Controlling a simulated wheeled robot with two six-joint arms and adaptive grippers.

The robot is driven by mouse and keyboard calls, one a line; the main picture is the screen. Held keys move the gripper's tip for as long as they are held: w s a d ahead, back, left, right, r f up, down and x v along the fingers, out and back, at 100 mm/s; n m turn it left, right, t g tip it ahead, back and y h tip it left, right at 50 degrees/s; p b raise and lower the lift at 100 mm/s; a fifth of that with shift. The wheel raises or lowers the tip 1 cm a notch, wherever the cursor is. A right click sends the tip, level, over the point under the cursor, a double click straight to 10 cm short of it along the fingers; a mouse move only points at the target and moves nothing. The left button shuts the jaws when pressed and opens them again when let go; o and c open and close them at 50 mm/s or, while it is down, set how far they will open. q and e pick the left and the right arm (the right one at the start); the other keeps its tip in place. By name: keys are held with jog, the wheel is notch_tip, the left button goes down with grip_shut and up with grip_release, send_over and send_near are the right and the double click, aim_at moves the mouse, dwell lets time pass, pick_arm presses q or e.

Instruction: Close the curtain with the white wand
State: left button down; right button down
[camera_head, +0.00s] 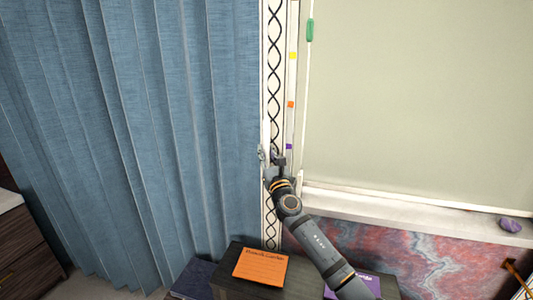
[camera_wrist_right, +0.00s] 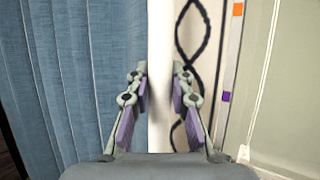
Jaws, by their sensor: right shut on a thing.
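The blue curtain (camera_head: 130,110) hangs in folds across the left of the head view and fills the left of the wrist view (camera_wrist_right: 60,70). The white wand (camera_wrist_right: 161,45) runs upright along the curtain's right edge; in the head view it is a thin pale strip (camera_head: 265,80). My right gripper (camera_head: 270,156) is at the curtain's edge. In the right wrist view its two fingers (camera_wrist_right: 160,85) stand on either side of the wand, shut on it. My left gripper is not in view.
A strip with a black wavy pattern (camera_head: 274,60) and a strip with coloured marks (camera_head: 291,75) stand right of the wand. Further right are a pale blind (camera_head: 420,90) and a sill (camera_head: 400,208). An orange book (camera_head: 261,267) lies on a dark surface below.

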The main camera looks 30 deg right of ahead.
jog(key=shift+d+f, duration=0.1)
jog(key=c, duration=1.4)
grip_release()
jog(key=shift+s, duration=0.1)
jog(key=shift+o, duration=1.2)
jog(key=shift+s+d, duration=0.15)
jog(key=v, duration=1.2)
